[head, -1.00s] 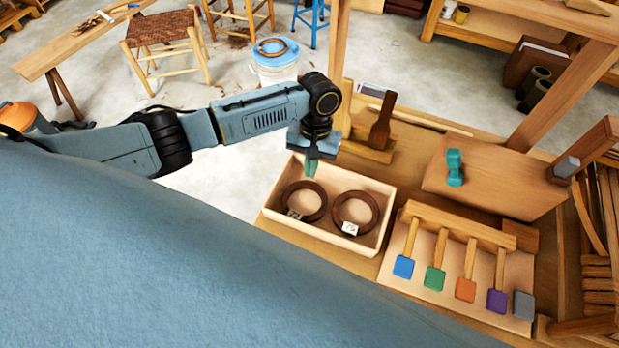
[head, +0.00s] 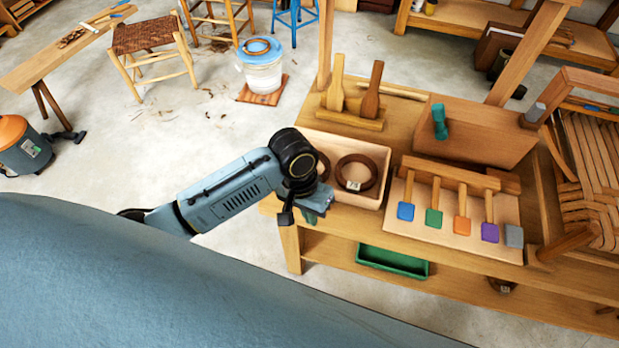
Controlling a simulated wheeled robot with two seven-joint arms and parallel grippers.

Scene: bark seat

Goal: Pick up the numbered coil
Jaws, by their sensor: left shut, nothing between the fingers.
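A shallow cream tray (head: 362,202) stands on the wooden bench and holds two dark brown coils. The right coil (head: 374,164) lies flat with a white tag (head: 353,185) on its near side; any marking on the tag is too small to read. The left coil (head: 324,166) is mostly hidden behind my left arm, and its tag is not visible. My left gripper (head: 307,214) is shut and empty, at the tray's near left corner in the picture. I cannot tell whether it touches the tray. My right gripper is not in view.
Right of the tray is a board (head: 450,232) with several coloured-tipped tools. Wooden paddles (head: 370,92) stand in a block behind it. A green bin (head: 392,262) sits on the shelf below. Another coil (head: 257,46) lies on a blue-lidded bucket (head: 263,75).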

